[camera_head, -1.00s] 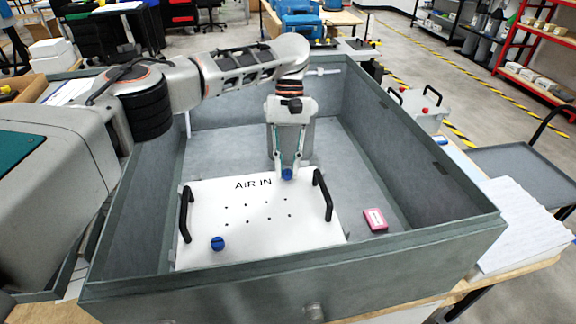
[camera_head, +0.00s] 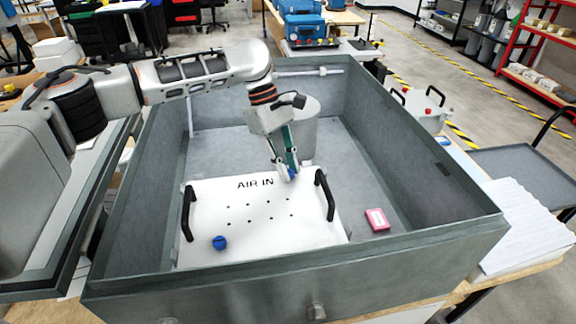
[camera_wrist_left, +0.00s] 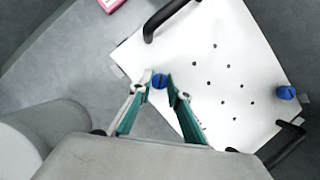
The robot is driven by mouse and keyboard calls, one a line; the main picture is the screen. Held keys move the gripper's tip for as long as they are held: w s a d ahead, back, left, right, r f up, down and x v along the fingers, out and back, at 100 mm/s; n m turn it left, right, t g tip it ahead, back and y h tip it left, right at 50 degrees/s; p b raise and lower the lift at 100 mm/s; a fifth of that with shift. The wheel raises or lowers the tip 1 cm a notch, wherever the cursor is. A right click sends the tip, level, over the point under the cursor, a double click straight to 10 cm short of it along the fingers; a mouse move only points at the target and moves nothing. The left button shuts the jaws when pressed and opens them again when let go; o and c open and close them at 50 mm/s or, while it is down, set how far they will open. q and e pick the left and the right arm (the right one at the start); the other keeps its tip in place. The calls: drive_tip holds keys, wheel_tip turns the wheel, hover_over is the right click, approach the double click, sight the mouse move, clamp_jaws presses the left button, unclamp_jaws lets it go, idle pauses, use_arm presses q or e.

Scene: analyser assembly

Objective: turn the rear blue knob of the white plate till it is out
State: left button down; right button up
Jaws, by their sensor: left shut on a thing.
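The white plate (camera_head: 245,220) marked "AIR IN" lies in the grey box, with two black handles. Its rear blue knob (camera_head: 292,174) is at the far right corner, partly hidden by my left gripper (camera_head: 288,176). In the left wrist view the rear knob (camera_wrist_left: 159,82) sits between the fingertips of the left gripper (camera_wrist_left: 158,80), which is shut on it. The gripper leans over the plate's rear edge in the head view. The front blue knob (camera_head: 219,242) is at the near left corner and also shows in the left wrist view (camera_wrist_left: 286,92). My right gripper is not in view.
The grey box's walls (camera_head: 430,165) surround the plate. A pink box (camera_head: 376,219) lies on the floor to its right. A pale grey cylinder (camera_head: 304,125) stands behind the gripper. The box floor to the right of the plate is mostly clear.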

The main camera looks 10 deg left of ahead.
use_arm(q)
drive_tip(key=n, duration=0.1)
drive_tip(key=n+t, duration=0.1)
drive_tip(key=n, duration=0.2)
drive_tip(key=shift+s+a+f+n+t, duration=0.1)
drive_tip(key=shift+s+f+n+t, duration=0.2)
drive_tip(key=shift+t, duration=0.1)
drive_tip(key=n, duration=0.2)
drive_tip(key=n+t, duration=0.1)
drive_tip(key=n, duration=0.1)
drive_tip(key=shift+r+t, duration=0.15)
drive_tip(key=shift+t, duration=0.15)
drive_tip(key=shift+n, duration=0.4)
drive_tip(key=shift+s+n, duration=0.1)
drive_tip(key=shift+n, duration=0.3)
drive_tip(key=c, duration=1.9)
unclamp_jaws()
drive_tip(key=shift+t, duration=0.3)
